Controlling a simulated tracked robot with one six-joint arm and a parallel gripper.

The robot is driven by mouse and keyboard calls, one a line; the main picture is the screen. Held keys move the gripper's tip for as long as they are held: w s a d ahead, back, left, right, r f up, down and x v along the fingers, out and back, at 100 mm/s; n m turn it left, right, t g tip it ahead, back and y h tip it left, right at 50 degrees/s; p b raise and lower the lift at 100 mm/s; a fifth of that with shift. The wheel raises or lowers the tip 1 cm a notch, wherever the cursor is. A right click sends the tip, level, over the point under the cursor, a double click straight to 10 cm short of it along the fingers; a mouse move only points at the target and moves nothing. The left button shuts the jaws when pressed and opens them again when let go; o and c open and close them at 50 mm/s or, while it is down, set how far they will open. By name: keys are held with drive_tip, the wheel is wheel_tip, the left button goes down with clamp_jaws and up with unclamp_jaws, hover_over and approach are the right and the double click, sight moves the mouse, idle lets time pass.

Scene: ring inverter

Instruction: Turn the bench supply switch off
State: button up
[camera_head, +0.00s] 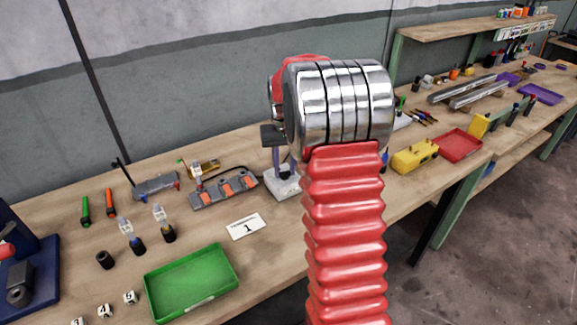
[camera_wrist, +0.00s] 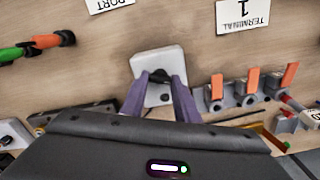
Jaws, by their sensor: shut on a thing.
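The bench supply switch looks to be the small white box (camera_wrist: 146,60) with a dark knob (camera_wrist: 160,73) on top, in the middle of the wrist view. My gripper (camera_wrist: 159,80) has its two purple fingers closed around the dark knob from either side. In the head view the white box (camera_head: 284,187) stands on the bench just left of my red arm, with a purple finger reaching down to it. The arm hides part of the box there. The knob's on or off position cannot be read.
A grey terminal block with orange levers (camera_head: 226,189) lies left of the box, behind a "Terminal 1" card (camera_head: 245,226). A green tray (camera_head: 190,284) sits at the front edge. Several ferrules and pens are at left. A yellow tool (camera_head: 415,156) and red tray (camera_head: 460,146) are at right.

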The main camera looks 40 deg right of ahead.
drive_tip(key=n, duration=0.4)
drive_tip(key=shift+s+a+f, duration=0.2)
idle(0.4)
drive_tip(key=o, duration=1)
drive_tip(key=shift+d+r, duration=0.1)
drive_tip(key=shift+o, duration=0.2)
drive_tip(key=shift+w, duration=0.1)
wheel_tip(320, 180, up, 14)
drive_tip(key=shift+w+d, duration=0.1)
